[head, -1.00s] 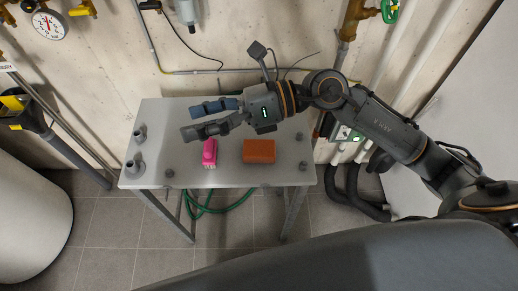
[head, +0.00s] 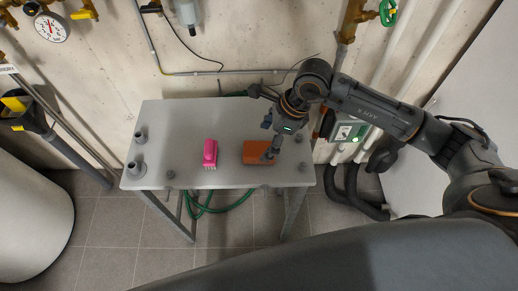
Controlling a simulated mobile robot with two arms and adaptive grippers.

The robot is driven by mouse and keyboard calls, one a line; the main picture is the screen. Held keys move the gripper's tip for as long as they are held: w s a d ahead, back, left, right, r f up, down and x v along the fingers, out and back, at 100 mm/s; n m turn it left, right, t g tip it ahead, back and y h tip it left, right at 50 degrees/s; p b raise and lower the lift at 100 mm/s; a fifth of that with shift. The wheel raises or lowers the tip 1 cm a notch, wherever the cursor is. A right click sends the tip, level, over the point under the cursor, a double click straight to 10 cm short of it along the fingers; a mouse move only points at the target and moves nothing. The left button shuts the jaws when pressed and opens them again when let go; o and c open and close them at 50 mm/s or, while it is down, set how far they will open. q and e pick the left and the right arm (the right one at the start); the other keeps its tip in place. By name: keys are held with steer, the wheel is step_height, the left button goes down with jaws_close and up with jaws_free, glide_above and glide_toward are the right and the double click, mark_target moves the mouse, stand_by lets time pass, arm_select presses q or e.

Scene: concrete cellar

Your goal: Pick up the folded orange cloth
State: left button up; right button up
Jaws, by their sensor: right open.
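The folded orange cloth (head: 257,151) lies flat on the right half of the grey table (head: 180,122). It is a small brown-orange block shape. My right gripper (head: 268,141) is open and points down over the right end of the cloth. One finger covers part of the cloth's right side. I cannot tell whether the fingers touch it. My left gripper is not in view.
A pink brush (head: 210,153) lies left of the cloth. Grey pipe stubs (head: 136,169) stand at the table's left edge, and small knobs sit near its corners. A green hose (head: 215,209) hangs below. The table's back left is clear.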

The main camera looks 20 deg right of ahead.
mark_target(260, 148)
steer(key=p+x, duration=0.1)
steer(key=x, duration=0.3)
steer(key=shift+w+f+p, duration=0.25)
steer(key=shift+f+p, duration=0.1)
steer(key=shift+f, duration=0.05)
steer(key=shift+w+a+f, duration=0.1)
steer(key=shift+f, duration=0.35)
steer(key=shift+f+b, duration=0.3)
steer(key=shift+b, duration=0.1)
steer(key=shift+c, duration=0.4)
steer(key=c, duration=1.1)
